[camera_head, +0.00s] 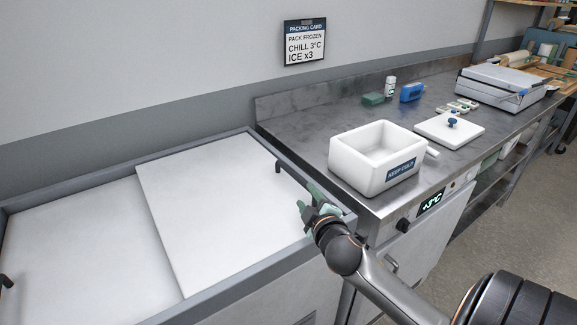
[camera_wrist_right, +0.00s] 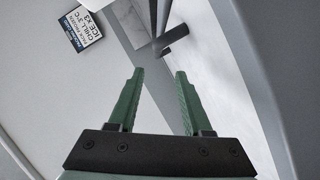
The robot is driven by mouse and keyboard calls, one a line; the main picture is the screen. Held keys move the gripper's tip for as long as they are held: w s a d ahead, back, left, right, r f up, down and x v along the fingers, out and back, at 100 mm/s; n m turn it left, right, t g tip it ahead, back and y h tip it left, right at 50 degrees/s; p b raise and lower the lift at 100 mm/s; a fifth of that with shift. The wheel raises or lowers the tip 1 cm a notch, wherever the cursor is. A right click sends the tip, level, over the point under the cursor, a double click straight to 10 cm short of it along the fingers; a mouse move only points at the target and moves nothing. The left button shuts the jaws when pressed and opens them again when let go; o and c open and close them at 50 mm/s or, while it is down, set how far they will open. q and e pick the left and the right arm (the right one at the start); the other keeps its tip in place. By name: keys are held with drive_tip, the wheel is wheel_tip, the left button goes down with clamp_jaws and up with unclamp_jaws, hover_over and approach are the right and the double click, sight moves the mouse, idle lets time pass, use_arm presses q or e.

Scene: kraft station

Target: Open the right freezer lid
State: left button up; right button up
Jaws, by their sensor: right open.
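The right freezer lid (camera_head: 215,205) is a flat white panel lying over the right part of the grey-rimmed chest freezer. Its dark bar handle (camera_head: 290,175) stands near the lid's right edge, and its near end is partly hidden by my gripper. The handle also shows in the right wrist view (camera_wrist_right: 172,38), beyond the fingertips. My left gripper is not in view.
The left lid (camera_head: 75,245) lies beside the right one, with a dark handle (camera_head: 6,281) at the picture's left edge. A steel counter (camera_head: 300,122) adjoins the freezer on the right. A white "keep cold" box (camera_head: 350,170) stands on it close to my right gripper.

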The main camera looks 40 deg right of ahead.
sight(296, 179)
drive_tip(key=shift+w+d+r, duration=0.15)
drive_tip(key=shift+w+d, duration=0.15)
drive_tip(key=shift+w, duration=0.1)
drive_tip(key=x, duration=1.2)
drive_tip(key=shift+w+a, duration=0.1)
drive_tip(key=shift+c, duration=0.2)
clamp_jaws()
idle(0.8)
